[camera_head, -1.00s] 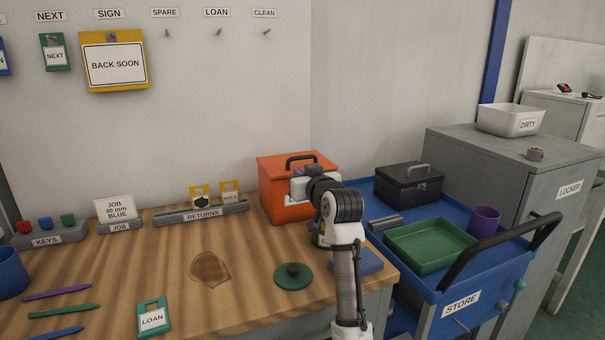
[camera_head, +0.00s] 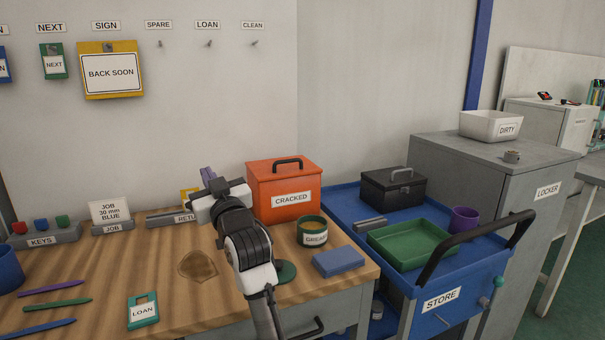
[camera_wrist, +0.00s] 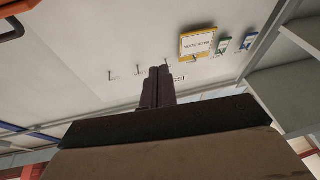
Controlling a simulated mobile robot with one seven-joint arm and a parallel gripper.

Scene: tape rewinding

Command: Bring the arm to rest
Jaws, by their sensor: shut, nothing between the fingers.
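My arm rises from the bottom of the head view over the workbench (camera_head: 110,265). My gripper (camera_head: 207,174) is above the back of the bench, just left of the orange CRACKED box (camera_head: 283,178). Its dark fingers point up and away toward the wall. In the wrist view my gripper (camera_wrist: 160,72) shows its fingers shut together with nothing between them. My arm hides part of the RETURNS rack (camera_head: 165,219) and of a green disc (camera_head: 286,270).
A GREASE tin (camera_head: 312,232) and a blue block (camera_head: 339,262) lie right of my arm. The blue STORE cart (camera_head: 400,300) stands right of the bench. The BACK SOON sign (camera_head: 111,72) hangs on the wall. The bench's front left holds a LOAN tag (camera_head: 143,310) and several pens.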

